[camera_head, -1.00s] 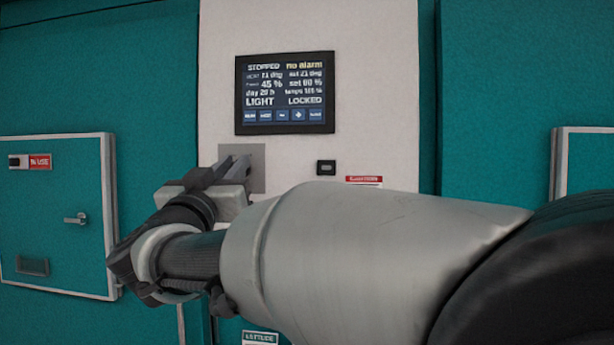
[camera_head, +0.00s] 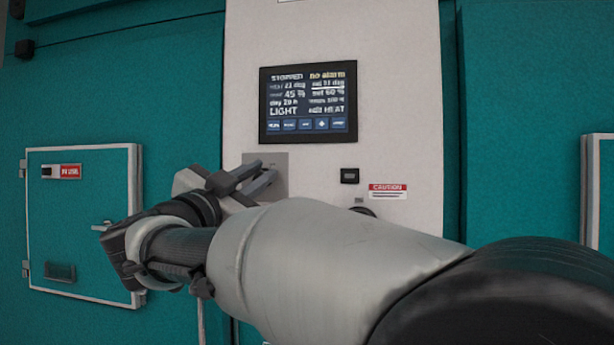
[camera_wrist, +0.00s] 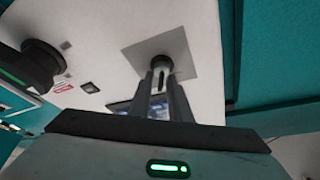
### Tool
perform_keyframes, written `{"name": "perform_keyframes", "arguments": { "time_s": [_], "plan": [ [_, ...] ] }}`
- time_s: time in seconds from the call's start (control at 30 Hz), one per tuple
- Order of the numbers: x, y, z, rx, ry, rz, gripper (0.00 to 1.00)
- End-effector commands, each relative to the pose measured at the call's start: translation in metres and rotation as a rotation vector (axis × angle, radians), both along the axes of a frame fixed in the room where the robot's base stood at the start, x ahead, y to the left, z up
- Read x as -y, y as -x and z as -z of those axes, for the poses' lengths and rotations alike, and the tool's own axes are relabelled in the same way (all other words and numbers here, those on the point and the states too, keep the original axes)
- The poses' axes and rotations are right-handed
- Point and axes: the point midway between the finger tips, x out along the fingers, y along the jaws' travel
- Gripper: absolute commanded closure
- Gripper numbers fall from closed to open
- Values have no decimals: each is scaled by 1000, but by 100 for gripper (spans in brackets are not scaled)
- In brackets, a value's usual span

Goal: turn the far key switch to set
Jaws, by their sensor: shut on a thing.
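The key switch (camera_wrist: 161,65) sits on a square grey plate (camera_wrist: 181,48) on the pale panel, with its round collar and key showing in the wrist view. My gripper (camera_wrist: 162,84) is shut on the key, one finger on each side of it. In the head view my gripper (camera_head: 258,182) is at the grey plate (camera_head: 279,161) below the display, and its fingers hide the key. The exact position of the key and any markings cannot be read.
The display (camera_head: 308,102) above shows STOPPED, no alarm and a line ending in HEAT. Right of the plate are a small black fitting (camera_head: 349,176) and a red caution label (camera_head: 388,190). A white-framed door (camera_head: 82,215) with a handle is at left.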

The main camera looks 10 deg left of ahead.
Motion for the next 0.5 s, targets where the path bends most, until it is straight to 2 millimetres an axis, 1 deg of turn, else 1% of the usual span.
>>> {"name": "perform_keyframes", "arguments": {
  "time_s": [0.37,0.4,0.43,0.5],
  "plan": [
    [0,-1,0,0,-3,0,100],
    [0,-1,0,0,-3,0,78],
    [0,-1,0,0,-3,0,76],
    [0,0,0,0,-3,0,76]
  ]
}}
